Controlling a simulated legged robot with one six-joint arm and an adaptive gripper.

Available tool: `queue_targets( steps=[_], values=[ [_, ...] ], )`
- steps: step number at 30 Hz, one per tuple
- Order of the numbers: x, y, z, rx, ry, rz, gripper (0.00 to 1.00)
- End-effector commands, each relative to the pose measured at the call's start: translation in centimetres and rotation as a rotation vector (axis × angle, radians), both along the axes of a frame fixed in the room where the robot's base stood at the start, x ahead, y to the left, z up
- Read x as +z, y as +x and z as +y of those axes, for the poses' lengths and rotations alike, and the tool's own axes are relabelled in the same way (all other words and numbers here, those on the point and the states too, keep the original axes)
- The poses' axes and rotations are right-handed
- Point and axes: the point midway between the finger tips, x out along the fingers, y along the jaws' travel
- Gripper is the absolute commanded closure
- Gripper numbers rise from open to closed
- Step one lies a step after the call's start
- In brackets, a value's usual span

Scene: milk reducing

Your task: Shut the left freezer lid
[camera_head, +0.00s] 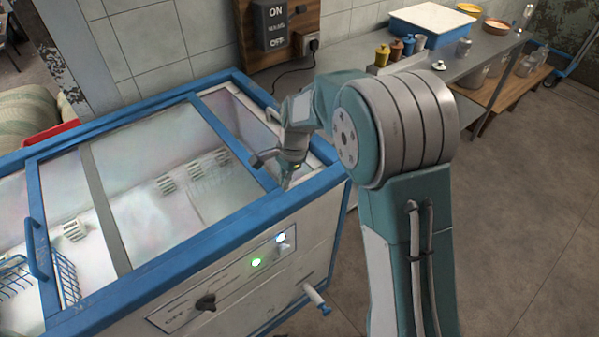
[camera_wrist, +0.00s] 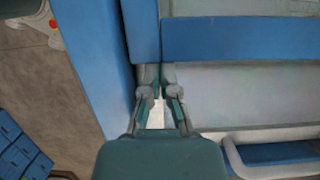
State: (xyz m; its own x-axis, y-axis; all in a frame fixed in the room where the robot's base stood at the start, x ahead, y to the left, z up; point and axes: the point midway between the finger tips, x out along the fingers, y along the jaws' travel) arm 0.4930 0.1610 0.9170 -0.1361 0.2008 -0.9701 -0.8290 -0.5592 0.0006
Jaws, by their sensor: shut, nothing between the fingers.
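The chest freezer (camera_head: 225,263) has a blue rim and sliding glass lids. In the head view, a blue-framed glass pane (camera_head: 150,150) covers the middle of the top, with a blue handle (camera_head: 32,237) on its left bar. I cannot tell for certain which pane is the left lid. To the right of the pane's right bar (camera_head: 237,140) is an uncovered strip. My gripper (camera_head: 287,184) is shut and empty at the freezer's front right, by the blue rim. In the wrist view, my gripper (camera_wrist: 160,70) is close to blue frame parts; contact is unclear.
A power switch box (camera_head: 276,25) hangs on the wall behind. A metal counter (camera_head: 470,60) with jars and a blue-edged tray stands at the back right. A white stub (camera_head: 315,295) sticks out low on the freezer front. The floor (camera_head: 530,200) at right is clear.

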Motion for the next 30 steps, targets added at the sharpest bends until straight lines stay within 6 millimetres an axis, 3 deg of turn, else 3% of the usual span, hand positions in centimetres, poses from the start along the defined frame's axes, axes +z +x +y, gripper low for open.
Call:
queue_targets(
  steps=[21,30],
  values=[
    [-0.1,-14.4,21.2,0.009,0.001,0.002,1.00],
    [0.0,-18.7,27.6,0.005,0.002,0.001,1.00]
  ],
)
